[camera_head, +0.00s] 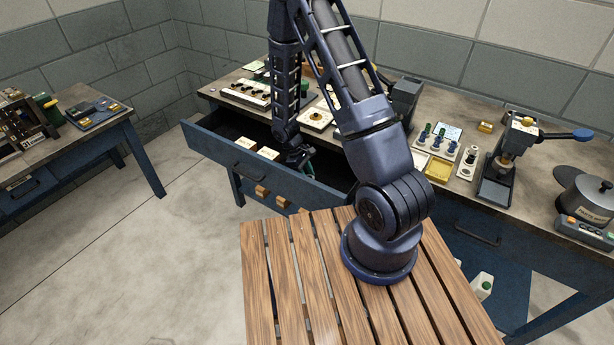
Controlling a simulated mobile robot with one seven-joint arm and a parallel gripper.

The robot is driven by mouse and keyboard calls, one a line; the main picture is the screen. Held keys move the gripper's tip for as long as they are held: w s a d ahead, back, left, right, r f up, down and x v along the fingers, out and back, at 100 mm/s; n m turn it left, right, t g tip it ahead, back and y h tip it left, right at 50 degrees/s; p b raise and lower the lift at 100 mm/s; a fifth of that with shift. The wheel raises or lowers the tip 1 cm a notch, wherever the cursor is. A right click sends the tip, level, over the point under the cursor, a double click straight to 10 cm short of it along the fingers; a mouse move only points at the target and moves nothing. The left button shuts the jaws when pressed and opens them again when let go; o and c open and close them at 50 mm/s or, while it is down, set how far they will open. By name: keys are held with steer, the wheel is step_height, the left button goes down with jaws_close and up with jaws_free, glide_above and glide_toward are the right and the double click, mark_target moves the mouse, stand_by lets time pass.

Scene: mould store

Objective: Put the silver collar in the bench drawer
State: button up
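The bench drawer (225,156) is pulled open from the blue bench at the left of my arm. Its dark interior shows two small pale labelled pieces (245,143) near the left. My gripper (302,168) points down into or just above the right part of the open drawer. It is small and dark here, and I cannot tell whether its fingers are open or shut. A small green bit shows beside it. I cannot make out the silver collar; it may be hidden by my arm or gripper.
The bench top (540,188) carries a lever press (500,165), a round lidded pot (585,200), a yellow tray (439,170) and several small fittings. A side table (70,140) stands far left. Open floor (130,260) lies between. A white bottle (482,285) stands low under the bench.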

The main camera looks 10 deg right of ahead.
steer(key=shift+f, duration=0.35)
steer(key=o, duration=1)
steer(key=shift+f, duration=0.1)
steer(key=shift+o, duration=0.2)
